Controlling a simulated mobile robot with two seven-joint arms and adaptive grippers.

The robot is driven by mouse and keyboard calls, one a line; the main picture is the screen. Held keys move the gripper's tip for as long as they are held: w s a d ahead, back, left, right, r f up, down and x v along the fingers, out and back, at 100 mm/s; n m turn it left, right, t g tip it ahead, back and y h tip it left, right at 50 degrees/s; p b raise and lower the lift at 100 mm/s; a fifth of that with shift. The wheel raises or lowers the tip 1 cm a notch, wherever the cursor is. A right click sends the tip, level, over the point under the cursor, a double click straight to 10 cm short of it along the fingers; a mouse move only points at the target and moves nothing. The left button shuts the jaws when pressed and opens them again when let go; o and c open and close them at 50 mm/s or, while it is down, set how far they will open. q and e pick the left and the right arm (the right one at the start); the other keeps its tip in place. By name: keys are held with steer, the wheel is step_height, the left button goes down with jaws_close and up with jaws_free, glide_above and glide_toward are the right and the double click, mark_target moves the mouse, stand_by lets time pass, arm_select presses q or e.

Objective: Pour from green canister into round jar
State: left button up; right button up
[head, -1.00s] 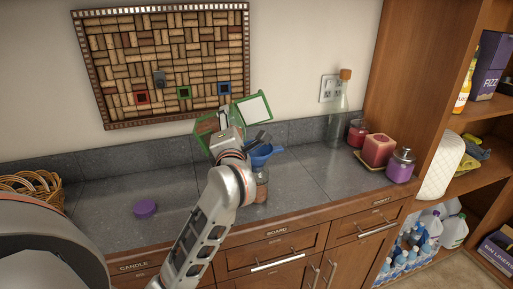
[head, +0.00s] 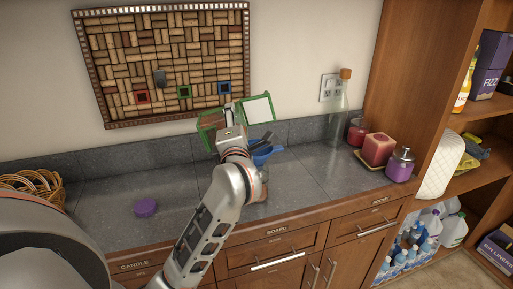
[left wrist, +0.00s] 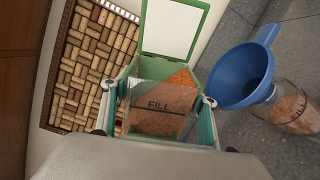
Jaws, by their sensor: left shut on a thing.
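The green canister (head: 208,121) is a clear-sided box with a green frame, and its green-rimmed lid (head: 258,108) stands open. My left gripper (left wrist: 155,118) is shut on the canister and holds it above the counter, near the wall. In the left wrist view the canister (left wrist: 158,125) holds orange-brown grains, their surface slanted against the FILL line. The round jar (left wrist: 292,112) stands beside it with similar grains inside and a blue funnel (left wrist: 240,76) in its mouth. In the head view the funnel (head: 264,153) is partly hidden and the jar mostly hidden by my arm. My right gripper is out of view.
A cork board (head: 165,65) hangs behind.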

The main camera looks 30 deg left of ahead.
arm_select(q)
steer(key=shift+w+d+r, duration=0.1)
steer(key=shift+w, duration=0.05)
steer(key=shift+d, duration=0.15)
steer(key=shift+w+d+r+m, duration=0.1)
steer(key=shift+m, duration=0.2)
steer(key=shift+w+d, duration=0.1)
steer(key=shift+w, duration=0.05)
steer(key=shift+d+m, duration=0.1)
steer(key=shift+m, duration=0.2)
steer(key=shift+r+m, duration=0.15)
steer(key=shift+m, duration=0.25)
steer(key=shift+w+d, duration=0.15)
stand_by(0.5)
steer(key=shift+r+m, duration=0.1)
steer(key=shift+m, duration=0.3)
